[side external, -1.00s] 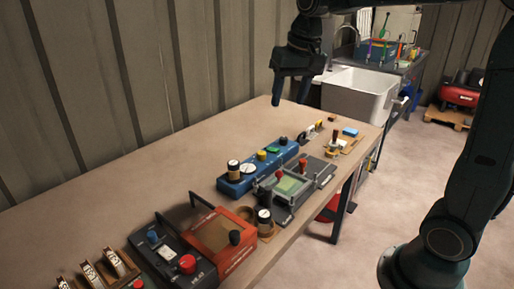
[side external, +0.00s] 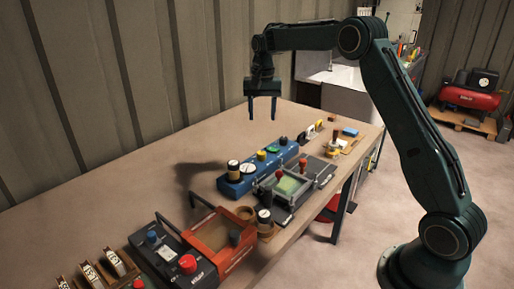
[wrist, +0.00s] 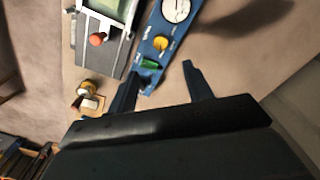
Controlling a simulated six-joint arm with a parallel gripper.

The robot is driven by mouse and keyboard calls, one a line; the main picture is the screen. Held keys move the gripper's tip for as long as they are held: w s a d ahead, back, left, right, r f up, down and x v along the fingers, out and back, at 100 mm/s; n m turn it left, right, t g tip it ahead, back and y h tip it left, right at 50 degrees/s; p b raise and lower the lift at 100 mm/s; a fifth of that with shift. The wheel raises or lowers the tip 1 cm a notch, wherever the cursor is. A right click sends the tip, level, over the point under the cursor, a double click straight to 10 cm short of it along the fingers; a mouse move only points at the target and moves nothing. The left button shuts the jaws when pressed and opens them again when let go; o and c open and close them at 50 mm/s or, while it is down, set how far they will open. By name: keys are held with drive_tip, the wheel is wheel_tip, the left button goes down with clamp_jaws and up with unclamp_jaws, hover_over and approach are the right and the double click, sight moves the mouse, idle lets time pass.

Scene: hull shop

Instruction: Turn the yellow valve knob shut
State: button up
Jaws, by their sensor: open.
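The yellow valve knob (side external: 261,155) sits on top of a long blue box (side external: 238,188), between a white round gauge and a green part (side external: 272,149). In the wrist view the yellow knob (wrist: 161,43) shows on the blue box (wrist: 148,36), just past the fingertips. My gripper (side external: 262,117) hangs pointing down, above and apart from the box. Its two fingers are spread with nothing between them, and the fingertips (wrist: 159,70) also show in the wrist view. Which way the knob is turned is too small to tell.
A grey fixture with a green window and red knobs (side external: 290,185) stands close in front of the blue box. A red-orange tray (side external: 215,235) and a black box with a red button (side external: 187,264) lie nearer. The bench behind the box is clear, up to the ribbed wall.

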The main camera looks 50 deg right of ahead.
sight(261, 152)
drive_tip(key=shift+w+d+f, duration=0.2)
drive_tip(key=shift+f, duration=0.25)
drive_tip(key=shift+f, duration=0.1)
wheel_tip(261, 152, down, 14)
drive_tip(key=shift+r, duration=0.25)
idle(0.3)
drive_tip(key=c, duration=1)
drive_tip(key=shift+o, duration=0.2)
